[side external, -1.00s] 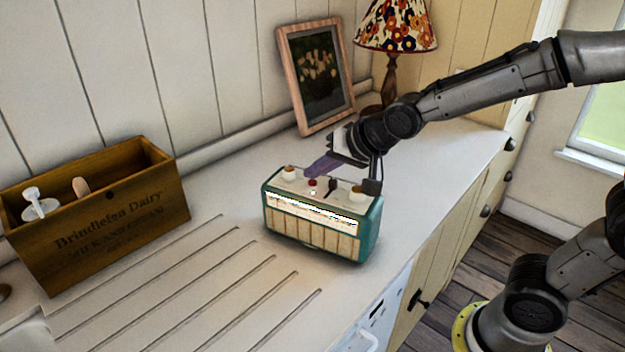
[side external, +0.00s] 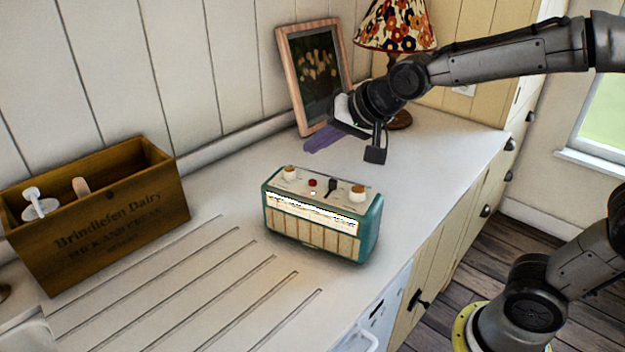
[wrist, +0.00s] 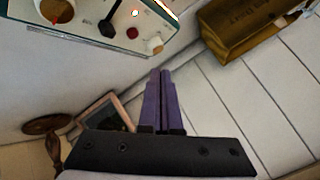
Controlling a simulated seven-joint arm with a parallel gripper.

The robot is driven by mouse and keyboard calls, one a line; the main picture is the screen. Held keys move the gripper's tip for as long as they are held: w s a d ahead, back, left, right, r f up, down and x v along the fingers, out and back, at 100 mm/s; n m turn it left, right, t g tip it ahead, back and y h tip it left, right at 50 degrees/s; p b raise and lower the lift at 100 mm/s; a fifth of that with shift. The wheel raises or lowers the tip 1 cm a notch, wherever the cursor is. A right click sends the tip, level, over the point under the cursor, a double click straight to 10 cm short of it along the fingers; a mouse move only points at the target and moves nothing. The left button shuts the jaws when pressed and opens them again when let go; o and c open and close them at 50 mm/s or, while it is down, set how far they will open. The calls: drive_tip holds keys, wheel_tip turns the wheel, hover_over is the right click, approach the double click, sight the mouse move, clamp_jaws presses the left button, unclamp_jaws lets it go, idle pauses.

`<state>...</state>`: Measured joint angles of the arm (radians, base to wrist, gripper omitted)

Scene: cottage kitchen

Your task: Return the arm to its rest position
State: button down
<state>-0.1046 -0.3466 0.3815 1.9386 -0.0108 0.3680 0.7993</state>
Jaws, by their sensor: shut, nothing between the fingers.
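My gripper (side external: 322,139) is in the air behind the radio, in front of the framed picture, in the side external view. Its purple fingers are together with nothing between them. In the wrist view the gripper (wrist: 161,75) also shows shut and empty. The teal and cream radio (side external: 318,215) stands upright on the white counter (side external: 215,290). Its top carries two knobs, a red button and a dark lever. The radio's top (wrist: 105,22) also shows at the upper left of the wrist view, apart from the fingers.
A wooden dairy crate (side external: 110,225) with utensils stands at the left. A framed picture (side external: 319,75) leans on the wall behind my gripper. A flowered lamp (side external: 396,30) stands behind my arm, partly hidden. The counter between radio and crate is clear.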

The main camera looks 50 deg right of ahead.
drive_tip(key=shift+r, duration=0.45)
drive_tip(key=s+d+r, duration=0.3)
drive_tip(key=s+r, duration=0.1)
drive_tip(key=s, duration=0.4)
drive_tip(key=s+f+n+g, duration=0.1)
drive_tip(key=s+f+n, duration=0.3)
drive_tip(key=s, duration=0.4)
drive_tip(key=s+d+f+n+g+h, duration=0.1)
drive_tip(key=s+f+n+g, duration=0.1)
drive_tip(key=s+f, duration=0.3)
drive_tip(key=s+n, duration=0.1)
drive_tip(key=s, duration=0.2)
drive_tip(key=shift+s+f+n+g, duration=0.2)
drive_tip(key=shift+n+g, duration=0.1)
drive_tip(key=shift+n, duration=0.1)
drive_tip(key=shift+d, duration=0.1)
